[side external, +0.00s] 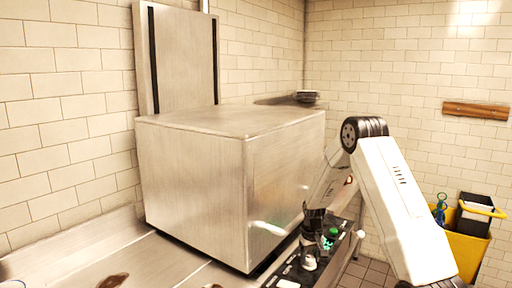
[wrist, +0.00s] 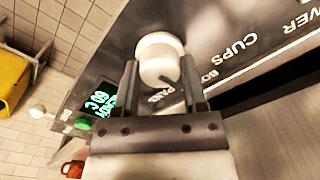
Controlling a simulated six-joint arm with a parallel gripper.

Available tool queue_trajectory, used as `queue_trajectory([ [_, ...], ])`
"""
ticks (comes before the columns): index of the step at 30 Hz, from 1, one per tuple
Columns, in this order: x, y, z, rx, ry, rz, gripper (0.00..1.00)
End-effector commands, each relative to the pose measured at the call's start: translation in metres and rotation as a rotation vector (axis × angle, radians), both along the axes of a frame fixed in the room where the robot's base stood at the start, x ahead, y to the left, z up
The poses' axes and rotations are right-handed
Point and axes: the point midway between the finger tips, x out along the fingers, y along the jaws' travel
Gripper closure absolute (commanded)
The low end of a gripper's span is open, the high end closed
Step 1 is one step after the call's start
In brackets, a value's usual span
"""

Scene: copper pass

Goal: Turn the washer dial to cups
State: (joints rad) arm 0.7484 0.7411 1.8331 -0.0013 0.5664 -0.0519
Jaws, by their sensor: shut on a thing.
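The washer dial is a round white knob (wrist: 160,52) on the dark control panel (wrist: 203,35), seen in the wrist view. My gripper (wrist: 158,68) is shut on it, with one finger on each side. Lettering reading CUPS (wrist: 238,50) lies to the right of the dial, upside down, with partly readable labels beside it. A small dark mark shows on the knob's lower edge; I cannot tell for sure which label it points to.
A green-lit display (wrist: 100,98) and a green button (wrist: 82,124) sit left of the dial. The big steel washer hood (side external: 195,180) stands close to my gripper. A yellow bucket (side external: 472,246) stands on the floor at right.

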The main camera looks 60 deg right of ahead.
Motion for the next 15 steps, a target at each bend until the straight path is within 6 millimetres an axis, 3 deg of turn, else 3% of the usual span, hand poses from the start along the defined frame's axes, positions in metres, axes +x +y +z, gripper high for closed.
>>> queue_trajectory([
  [15, -0.0004, 0.0002, -0.0001, 0.002, 0.001, 0.408, 1.0],
])
